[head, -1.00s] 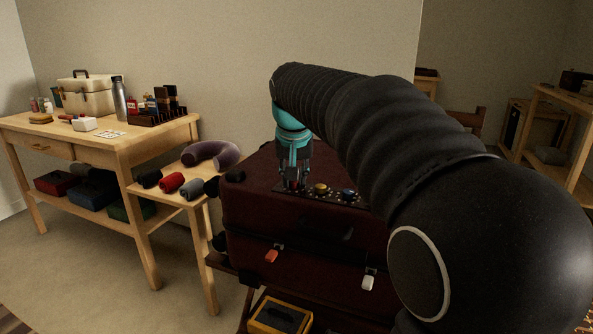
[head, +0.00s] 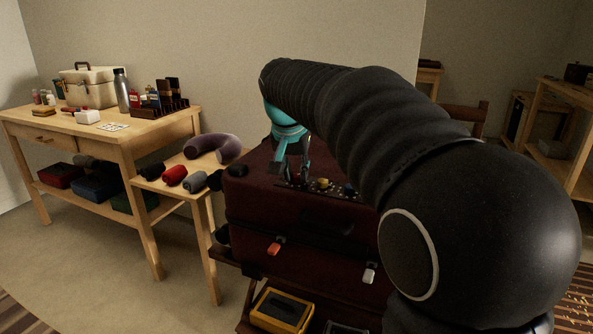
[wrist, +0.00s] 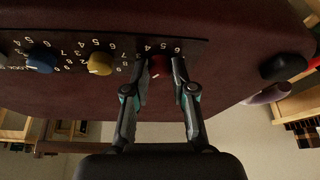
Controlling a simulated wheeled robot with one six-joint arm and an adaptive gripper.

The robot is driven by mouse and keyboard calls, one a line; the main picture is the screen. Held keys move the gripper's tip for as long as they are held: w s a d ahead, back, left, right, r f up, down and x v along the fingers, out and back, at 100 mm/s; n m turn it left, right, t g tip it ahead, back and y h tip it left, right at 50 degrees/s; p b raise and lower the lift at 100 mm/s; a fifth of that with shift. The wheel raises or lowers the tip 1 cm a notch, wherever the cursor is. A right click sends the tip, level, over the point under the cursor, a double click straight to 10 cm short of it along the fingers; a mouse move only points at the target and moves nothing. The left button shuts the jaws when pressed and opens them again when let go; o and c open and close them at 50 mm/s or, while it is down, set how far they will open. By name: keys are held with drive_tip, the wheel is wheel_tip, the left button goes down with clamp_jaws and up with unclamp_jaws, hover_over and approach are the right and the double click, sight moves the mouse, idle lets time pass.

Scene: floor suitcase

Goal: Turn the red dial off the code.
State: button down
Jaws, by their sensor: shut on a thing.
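The dark red suitcase (head: 300,237) stands on a low rack, with a black dial strip (head: 335,190) on its top. In the wrist view, my gripper (wrist: 159,66) is shut on the red dial (wrist: 158,68), one finger on each side of it. The fingers partly hide its numbers. The yellow dial (wrist: 99,63) and the blue dial (wrist: 41,60) sit in the same strip, apart from the fingers. In the head view, my gripper (head: 291,178) covers the red dial at the strip's left end. I cannot read the dial's setting.
An orange latch (head: 273,249) and a white latch (head: 369,274) are on the suitcase front. A side table (head: 165,190) with rolled clothes and a neck pillow (head: 211,146) stands close on the left. A yellow case (head: 281,310) lies below.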

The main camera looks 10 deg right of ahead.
drive_tip(key=c, duration=1)
unclamp_jaws()
drive_tip(key=shift+o, duration=0.2)
drive_tip(key=v, duration=1.2)
drive_tip(key=s+d+f+n+t+y, duration=0.1)
drive_tip(key=s+f+n, duration=0.4)
drive_tip(key=s+f, duration=1.7)
drive_tip(key=s+d+y, duration=0.1)
drive_tip(key=s, duration=0.2)
drive_tip(key=shift+s+d+f+t+p, duration=0.25)
drive_tip(key=shift+d+f+t+p, duration=0.05)
drive_tip(key=shift+f, duration=0.1)
